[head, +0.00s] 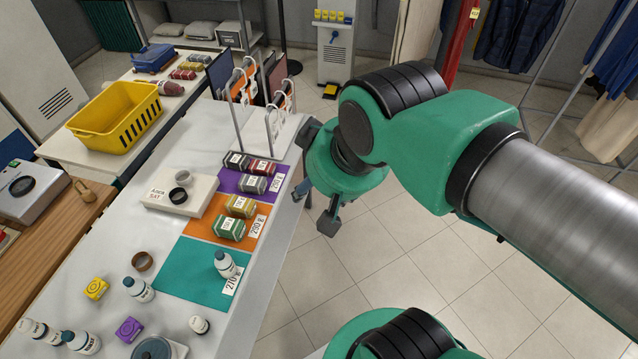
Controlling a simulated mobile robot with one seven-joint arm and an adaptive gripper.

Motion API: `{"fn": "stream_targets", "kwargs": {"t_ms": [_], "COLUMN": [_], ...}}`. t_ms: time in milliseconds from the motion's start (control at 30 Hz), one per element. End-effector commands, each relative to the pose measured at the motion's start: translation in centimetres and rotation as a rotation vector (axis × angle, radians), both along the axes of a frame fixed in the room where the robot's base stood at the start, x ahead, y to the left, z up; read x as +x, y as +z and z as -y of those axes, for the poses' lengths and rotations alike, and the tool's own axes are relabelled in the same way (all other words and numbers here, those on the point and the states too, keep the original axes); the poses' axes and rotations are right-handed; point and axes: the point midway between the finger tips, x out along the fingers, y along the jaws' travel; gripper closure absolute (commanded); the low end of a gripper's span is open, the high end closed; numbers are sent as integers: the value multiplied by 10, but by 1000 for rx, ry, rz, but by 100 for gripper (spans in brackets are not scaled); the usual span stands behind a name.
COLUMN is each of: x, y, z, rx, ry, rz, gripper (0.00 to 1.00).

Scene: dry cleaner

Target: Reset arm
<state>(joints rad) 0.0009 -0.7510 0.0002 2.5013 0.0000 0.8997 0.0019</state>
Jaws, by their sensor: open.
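My gripper (316,209) is at the end of my green and grey arm, in the middle of the head view. Its fingers are spread apart and nothing shows between them. It hangs over the right edge of the white table (100,240), close beside the coloured mats, with tiled floor seen below it. My arm reaches in from the right side of the picture, bent at a green joint. The gripper appears apart from the boxes on the mats, though its height above the table is hard to tell.
Small boxes stand on purple and orange mats (197,227); a white bottle (225,264) stands on the teal mat (184,278). A metal rack (236,112) rises behind the gripper. A yellow basket (117,116) sits further back. Clothes (515,32) hang at upper right. The floor (390,260) is clear.

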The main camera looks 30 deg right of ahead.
Motion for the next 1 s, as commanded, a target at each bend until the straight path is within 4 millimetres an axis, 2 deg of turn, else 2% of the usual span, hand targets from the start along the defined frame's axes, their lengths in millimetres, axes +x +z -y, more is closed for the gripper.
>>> {"fn": "stream_targets", "kwargs": {"t_ms": [333, 800, 1000], "x": [0, 0, 0], "y": [-7, -69, -79], "z": [0, 0, 0], "rx": [-1, -1, -1], "ry": [2, 3, 3], "rz": [0, 0, 0], "gripper": [50, 50, 50]}}
